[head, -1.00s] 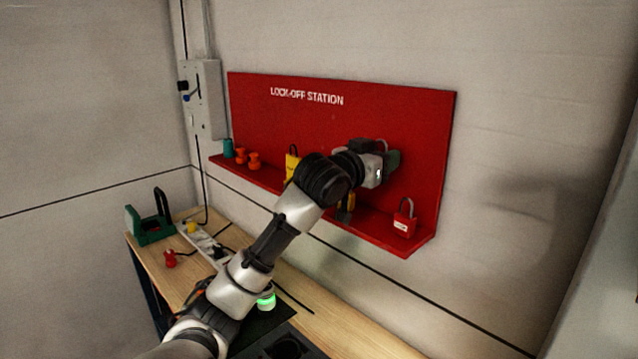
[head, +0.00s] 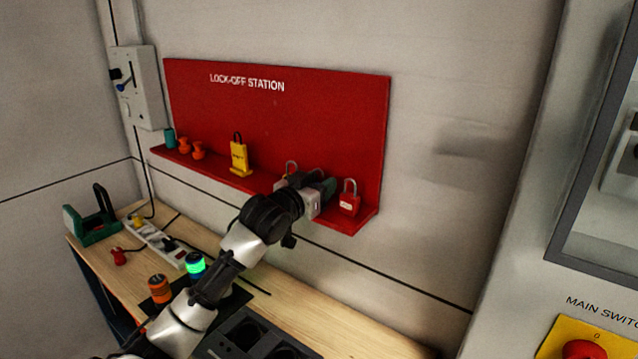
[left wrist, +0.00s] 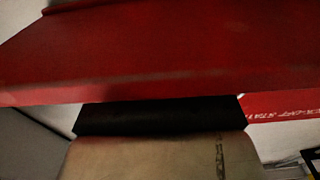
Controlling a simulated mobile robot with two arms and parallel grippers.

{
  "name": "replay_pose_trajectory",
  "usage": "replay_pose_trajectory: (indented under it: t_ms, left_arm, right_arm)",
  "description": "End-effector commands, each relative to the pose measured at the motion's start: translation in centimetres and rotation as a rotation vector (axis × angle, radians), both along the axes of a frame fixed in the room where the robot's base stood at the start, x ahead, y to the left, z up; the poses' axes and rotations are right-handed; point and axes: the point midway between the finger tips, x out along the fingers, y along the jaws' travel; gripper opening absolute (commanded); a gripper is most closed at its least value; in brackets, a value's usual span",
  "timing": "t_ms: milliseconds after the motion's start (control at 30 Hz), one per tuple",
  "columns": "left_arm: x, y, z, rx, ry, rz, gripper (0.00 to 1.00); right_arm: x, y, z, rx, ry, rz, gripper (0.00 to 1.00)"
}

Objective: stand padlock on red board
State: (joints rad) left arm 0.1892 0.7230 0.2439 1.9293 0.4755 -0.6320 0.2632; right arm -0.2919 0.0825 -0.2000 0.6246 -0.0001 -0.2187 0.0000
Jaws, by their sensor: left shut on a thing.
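The red board (head: 345,110) with its shelf is on the wall in the head view. My left gripper (head: 322,190) is low in front of the board, at the shelf's right part, and is shut on a padlock. Only a grey shackle and a dark green part (head: 329,187) of this padlock show beyond the jaws; its base is hidden, so contact with the shelf cannot be told. A red padlock (head: 349,204) stands on the shelf just right of it. Another shackle (head: 291,167) shows behind the gripper. The left wrist view shows mostly red surface up close. My right gripper is out of view.
A yellow tag-like item (head: 239,157), orange pieces (head: 190,147) and a teal cylinder (head: 170,138) stand on the shelf's left part. The wooden bench (head: 300,305) below holds a power strip (head: 160,245) and a green-framed item (head: 92,225). A grey cabinet stands at right.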

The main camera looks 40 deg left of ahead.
Motion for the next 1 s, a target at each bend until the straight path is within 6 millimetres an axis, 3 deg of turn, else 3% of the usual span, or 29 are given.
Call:
replay_pose_trajectory:
  t_ms: [100,133,267,667,1000]
  left_arm:
    - [0.0,0.0,-0.3,0.000,0.000,0.000,0.17]
    - [0.0,0.0,-0.2,0.000,0.000,0.000,0.47]
    - [0.0,0.0,-0.2,0.000,0.001,-0.001,0.67]
    - [-0.6,-0.1,-0.2,0.001,0.000,-0.001,0.68]
    - [-7.4,-0.9,-0.6,0.002,0.001,-0.001,0.68]
  right_arm:
    - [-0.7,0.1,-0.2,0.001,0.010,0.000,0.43]
    - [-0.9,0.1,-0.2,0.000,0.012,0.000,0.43]
    - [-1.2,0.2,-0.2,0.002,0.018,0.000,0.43]
    - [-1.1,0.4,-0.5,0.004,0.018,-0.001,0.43]
    - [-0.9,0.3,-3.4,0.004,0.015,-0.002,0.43]
